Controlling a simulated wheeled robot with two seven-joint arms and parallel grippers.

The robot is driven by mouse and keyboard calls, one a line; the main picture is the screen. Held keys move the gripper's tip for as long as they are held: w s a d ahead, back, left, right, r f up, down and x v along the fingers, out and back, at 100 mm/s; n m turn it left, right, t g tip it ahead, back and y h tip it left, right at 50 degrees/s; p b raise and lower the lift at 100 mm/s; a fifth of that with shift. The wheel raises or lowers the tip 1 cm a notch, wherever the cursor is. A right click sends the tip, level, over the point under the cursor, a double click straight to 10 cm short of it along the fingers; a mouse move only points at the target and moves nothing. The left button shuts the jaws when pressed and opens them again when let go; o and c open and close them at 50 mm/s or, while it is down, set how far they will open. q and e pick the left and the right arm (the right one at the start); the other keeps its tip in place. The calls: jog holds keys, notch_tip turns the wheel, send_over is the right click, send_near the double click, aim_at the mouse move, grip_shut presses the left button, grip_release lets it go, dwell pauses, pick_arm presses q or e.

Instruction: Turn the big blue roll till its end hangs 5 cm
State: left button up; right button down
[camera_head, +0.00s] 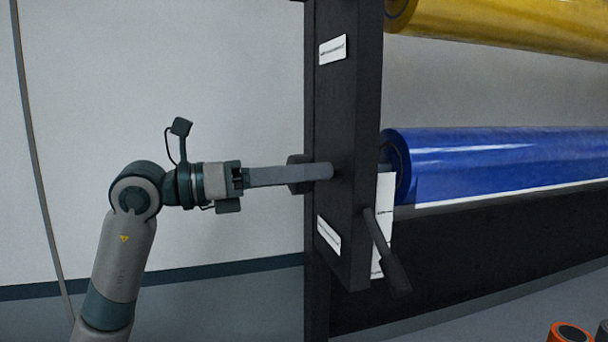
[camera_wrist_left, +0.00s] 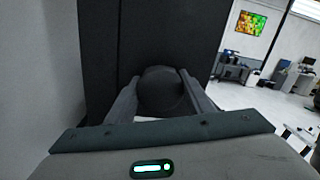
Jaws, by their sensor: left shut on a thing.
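The big blue roll (camera_head: 500,160) lies level on the right of the head view, its left end next to a dark upright post (camera_head: 342,120). A pale strip (camera_head: 510,199) runs along its lower edge; I cannot tell how far the film's end hangs. My left gripper (camera_head: 325,172) reaches in from the left to the post's side. It is shut on a dark round knob (camera_head: 297,184). In the left wrist view, the fingers of my left gripper (camera_wrist_left: 162,88) lie on both sides of the knob (camera_wrist_left: 163,92), against the dark post. My right gripper is not in view.
A yellow roll (camera_head: 510,22) is above the blue one. A dark handle (camera_head: 388,255) sticks out low on the post, near a white card (camera_head: 385,205). An orange-rimmed roll (camera_head: 570,332) is at the bottom right. Plain wall and free room lie left of the post.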

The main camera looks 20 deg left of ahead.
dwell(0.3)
pick_arm(q)
jog(key=o, duration=1.1)
jog(key=shift+a, duration=0.15)
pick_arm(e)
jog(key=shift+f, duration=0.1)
pick_arm(q)
jog(key=shift+s+a+f+b, duration=0.1)
jog(key=shift+s+a+b, duration=0.25)
jog(key=shift+a, duration=0.1)
jog(key=shift+b+v, duration=3.15)
jog(key=shift+v, duration=4.9)
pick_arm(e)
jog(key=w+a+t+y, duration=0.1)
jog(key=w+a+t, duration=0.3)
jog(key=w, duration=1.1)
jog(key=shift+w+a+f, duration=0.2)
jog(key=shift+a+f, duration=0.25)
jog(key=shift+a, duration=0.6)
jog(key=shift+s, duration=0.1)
